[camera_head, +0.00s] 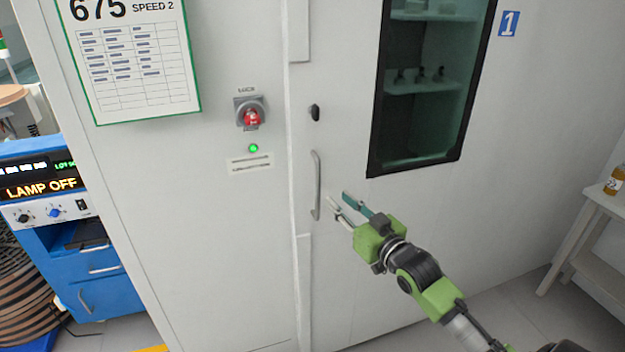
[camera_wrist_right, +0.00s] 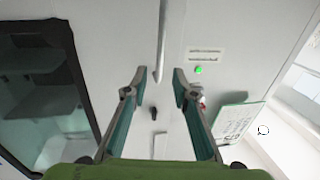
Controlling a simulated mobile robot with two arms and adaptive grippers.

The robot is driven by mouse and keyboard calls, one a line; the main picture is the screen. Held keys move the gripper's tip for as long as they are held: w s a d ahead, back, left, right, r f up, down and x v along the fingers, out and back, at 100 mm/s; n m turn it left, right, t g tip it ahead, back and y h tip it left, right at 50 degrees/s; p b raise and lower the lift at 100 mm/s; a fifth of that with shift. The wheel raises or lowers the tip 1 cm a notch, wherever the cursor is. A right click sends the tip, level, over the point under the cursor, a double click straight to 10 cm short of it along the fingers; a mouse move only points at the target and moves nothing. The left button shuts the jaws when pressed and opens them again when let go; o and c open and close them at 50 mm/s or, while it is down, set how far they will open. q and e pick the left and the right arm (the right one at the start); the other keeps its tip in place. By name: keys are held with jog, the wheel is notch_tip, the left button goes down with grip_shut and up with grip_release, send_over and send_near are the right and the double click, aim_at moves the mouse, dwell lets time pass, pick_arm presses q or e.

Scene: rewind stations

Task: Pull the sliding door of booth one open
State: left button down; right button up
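The sliding door (camera_head: 430,215) of booth one is a white panel with a dark-framed window (camera_head: 425,85) and a blue "1" sign (camera_head: 508,23). It appears closed. Its vertical grey bar handle (camera_head: 317,185) is near the door's left edge. My right gripper (camera_head: 340,198) is open and empty, its fingertips just right of the handle's lower part and seemingly apart from it. In the right wrist view, the handle (camera_wrist_right: 163,40) lines up with the gap between the spread fingers of the gripper (camera_wrist_right: 157,76). My left gripper is not in view.
Left of the door are a red lock switch (camera_head: 251,114), a lit green lamp (camera_head: 253,148) and a "675" chart (camera_head: 130,55). A black knob (camera_head: 314,112) sits above the handle. A blue cabinet (camera_head: 95,285) stands left; a white side table (camera_head: 590,225) stands right.

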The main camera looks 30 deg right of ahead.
aim_at(319, 182)
jog(key=shift+w+d+p, duration=0.15)
jog(key=shift+w+p, duration=0.5)
jog(key=shift+w, duration=2.2)
jog(key=shift+w+d+p, duration=0.1)
jog(key=shift+w+p, duration=0.5)
jog(key=shift+w, duration=2.25)
grip_shut()
